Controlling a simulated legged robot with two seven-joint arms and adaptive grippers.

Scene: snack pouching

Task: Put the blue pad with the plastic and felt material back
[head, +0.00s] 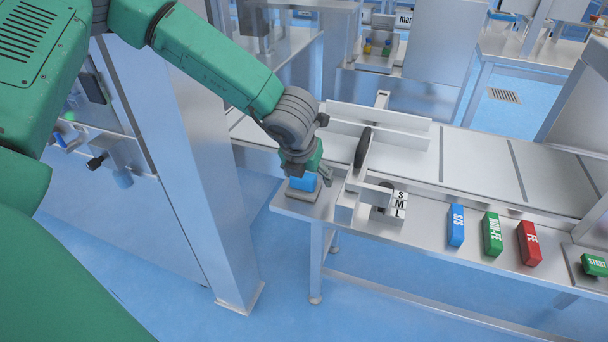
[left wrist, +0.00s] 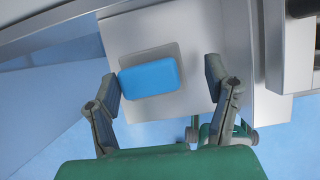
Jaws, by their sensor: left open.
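The blue pad (head: 305,182) is at the left end of the metal table, on a small grey base (head: 303,194). My left gripper (head: 317,179) is right at the pad in the head view. In the left wrist view its fingers (left wrist: 162,81) are spread wide. The left finger is close to the pad's left edge; I cannot tell whether they touch. A clear gap shows on the right side. My right gripper is not in view.
A blue S/S block (head: 456,226), a green NON-FE block (head: 492,234) and a red FE block (head: 529,243) stand along the table's front. An S-M-L selector (head: 397,206) stands right of my gripper. A metal pillar (head: 190,140) rises at the left. A conveyor (head: 470,165) runs behind.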

